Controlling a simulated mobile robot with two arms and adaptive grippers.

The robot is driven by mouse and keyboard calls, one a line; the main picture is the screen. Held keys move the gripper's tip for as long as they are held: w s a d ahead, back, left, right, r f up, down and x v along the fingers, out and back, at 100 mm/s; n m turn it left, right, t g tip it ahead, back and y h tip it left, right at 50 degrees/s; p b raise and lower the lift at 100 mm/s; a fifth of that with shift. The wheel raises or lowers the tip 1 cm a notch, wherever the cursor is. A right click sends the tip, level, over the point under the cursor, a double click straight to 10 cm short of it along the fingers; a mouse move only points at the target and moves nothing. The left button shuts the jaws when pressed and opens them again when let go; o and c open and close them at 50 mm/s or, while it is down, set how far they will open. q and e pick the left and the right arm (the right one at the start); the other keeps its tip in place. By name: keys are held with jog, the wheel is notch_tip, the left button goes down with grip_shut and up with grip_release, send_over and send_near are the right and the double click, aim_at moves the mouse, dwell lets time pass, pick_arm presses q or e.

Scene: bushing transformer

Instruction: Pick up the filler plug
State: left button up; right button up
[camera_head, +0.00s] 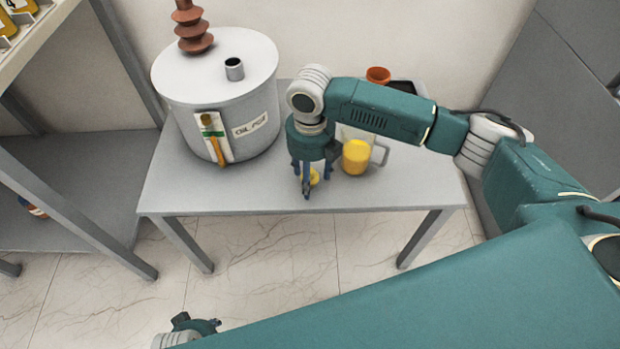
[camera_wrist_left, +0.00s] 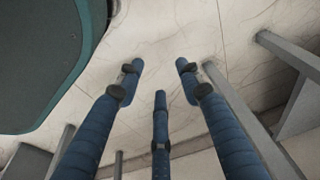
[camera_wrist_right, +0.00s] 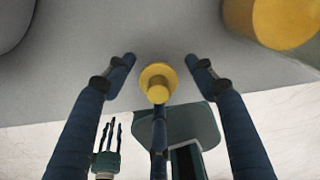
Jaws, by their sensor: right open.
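The filler plug (camera_wrist_right: 157,82) is a small yellow piece with a round flange and a stem. It sits on the grey table (camera_head: 240,195) near its front edge. It also shows in the head view (camera_head: 314,177), partly hidden by my fingers. My right gripper (camera_head: 305,182) points down over the plug. In the right wrist view its blue fingers (camera_wrist_right: 160,75) are open around the plug, with visible gaps at both sides. My left gripper (camera_wrist_left: 159,75) is open and empty, with the floor beyond it. It hangs low, in front of the table.
A large white oil tank (camera_head: 215,90) with a short pipe (camera_head: 234,69) and a brown ribbed bushing (camera_head: 192,30) stands on the table's left. A jug with yellow contents (camera_head: 356,157) stands close right of the right gripper. An orange cup (camera_head: 378,75) is behind the arm.

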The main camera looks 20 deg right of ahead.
jog(key=shift+f, duration=0.45)
pick_arm(q)
jog(key=shift+w+r, duration=0.1)
jog(key=shift+r, duration=0.25)
pick_arm(e)
jog(key=shift+c, duration=0.2)
jog(key=c, duration=1.1)
jog(key=shift+o, duration=0.2)
jog(key=shift+r, duration=0.1)
